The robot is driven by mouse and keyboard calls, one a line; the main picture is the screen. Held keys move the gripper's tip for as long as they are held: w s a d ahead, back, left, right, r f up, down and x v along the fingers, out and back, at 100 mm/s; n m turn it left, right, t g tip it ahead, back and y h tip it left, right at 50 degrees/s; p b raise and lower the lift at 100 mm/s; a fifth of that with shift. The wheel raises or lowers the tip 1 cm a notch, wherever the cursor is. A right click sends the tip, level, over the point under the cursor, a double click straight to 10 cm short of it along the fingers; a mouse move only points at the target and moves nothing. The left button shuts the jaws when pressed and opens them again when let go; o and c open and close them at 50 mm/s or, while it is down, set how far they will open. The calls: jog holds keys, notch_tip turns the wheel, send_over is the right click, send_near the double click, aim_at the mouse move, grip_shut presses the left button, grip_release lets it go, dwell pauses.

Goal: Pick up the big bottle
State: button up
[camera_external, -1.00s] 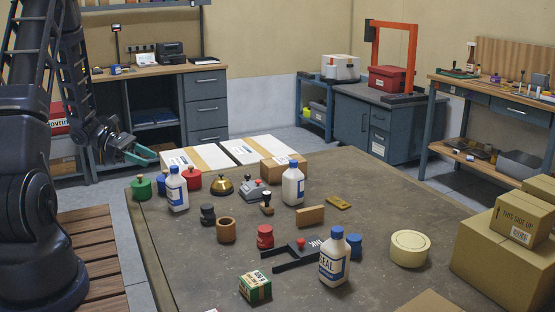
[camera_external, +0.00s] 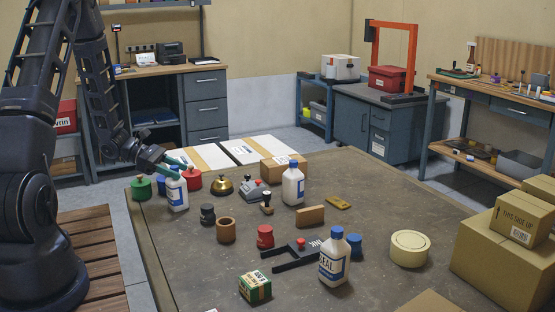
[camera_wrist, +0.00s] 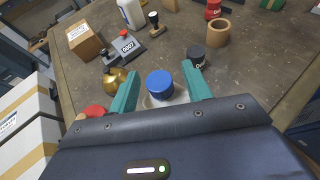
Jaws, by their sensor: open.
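Three white bottles with blue caps stand upright on the table: one at the left (camera_external: 178,196), one in the middle (camera_external: 293,188) and one labelled SEAL at the front (camera_external: 332,264). Which is biggest is hard to tell. My gripper (camera_external: 176,165) is open at the top of the left bottle. In the wrist view its teal fingers (camera_wrist: 160,74) stand on either side of that bottle's blue cap (camera_wrist: 160,83), with gaps. The left bottle's body is mostly hidden below the cap there. The middle bottle also shows at the top of the wrist view (camera_wrist: 131,13).
Close to the left bottle are a green weight (camera_external: 141,190), a red weight (camera_external: 194,180), a brass bell (camera_external: 222,186) and a black weight (camera_external: 208,215). A numbering stamp (camera_external: 254,192) and a small carton (camera_external: 283,169) stand farther right. The table's near-left area is clear.

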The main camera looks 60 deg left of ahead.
jog(key=shift+c, duration=0.4)
grip_shut()
